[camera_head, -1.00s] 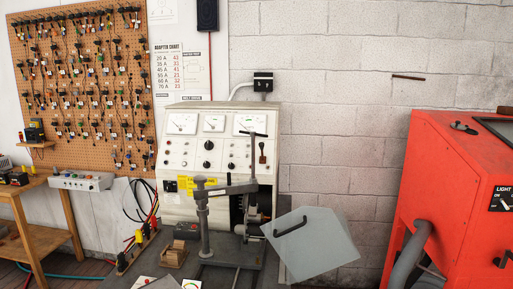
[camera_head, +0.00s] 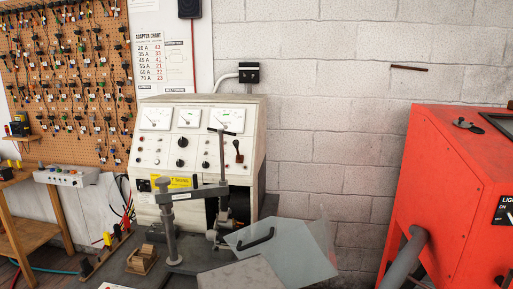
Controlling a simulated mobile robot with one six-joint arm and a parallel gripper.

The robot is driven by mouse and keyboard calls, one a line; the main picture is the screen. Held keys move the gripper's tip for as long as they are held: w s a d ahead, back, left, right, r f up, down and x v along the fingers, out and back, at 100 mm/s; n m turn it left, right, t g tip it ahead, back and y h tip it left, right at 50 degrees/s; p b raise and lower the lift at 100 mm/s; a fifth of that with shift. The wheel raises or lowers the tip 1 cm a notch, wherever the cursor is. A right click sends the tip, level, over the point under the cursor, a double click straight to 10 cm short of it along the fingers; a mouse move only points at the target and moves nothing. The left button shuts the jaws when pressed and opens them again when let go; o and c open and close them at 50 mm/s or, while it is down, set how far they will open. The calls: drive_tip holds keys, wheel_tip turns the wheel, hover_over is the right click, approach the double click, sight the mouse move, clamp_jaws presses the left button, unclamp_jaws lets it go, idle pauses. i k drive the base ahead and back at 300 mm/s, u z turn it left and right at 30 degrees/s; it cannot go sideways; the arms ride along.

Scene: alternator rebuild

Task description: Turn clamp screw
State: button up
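The clamp screw (camera_head: 222,158) is a thin upright rod with a dark T-handle (camera_head: 222,131) across its top. It passes through the end of a grey horizontal clamp arm (camera_head: 193,193). The arm is carried by a grey post (camera_head: 169,225) on the test bench. Below the screw, a part (camera_head: 213,236) sits partly hidden behind a clear guard (camera_head: 300,250) with a black handle (camera_head: 255,240). Whether the screw's lower end touches anything is too small to tell. My gripper is not in view.
The cream test panel (camera_head: 200,145) with meters stands behind the clamp. A grey flat plate (camera_head: 240,275) fills the bottom middle; I cannot tell what it is. A small wooden block holder (camera_head: 141,261) lies left of the post. A red cabinet (camera_head: 445,200) stands at right.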

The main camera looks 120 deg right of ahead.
sight(220, 131)
drive_tip(key=z, duration=0.4)
drive_tip(key=k, duration=0.9)
drive_tip(key=z, duration=0.65)
drive_tip(key=i, duration=0.6)
drive_tip(key=z, duration=0.2)
drive_tip(key=k, duration=0.5)
drive_tip(key=u, duration=0.2)
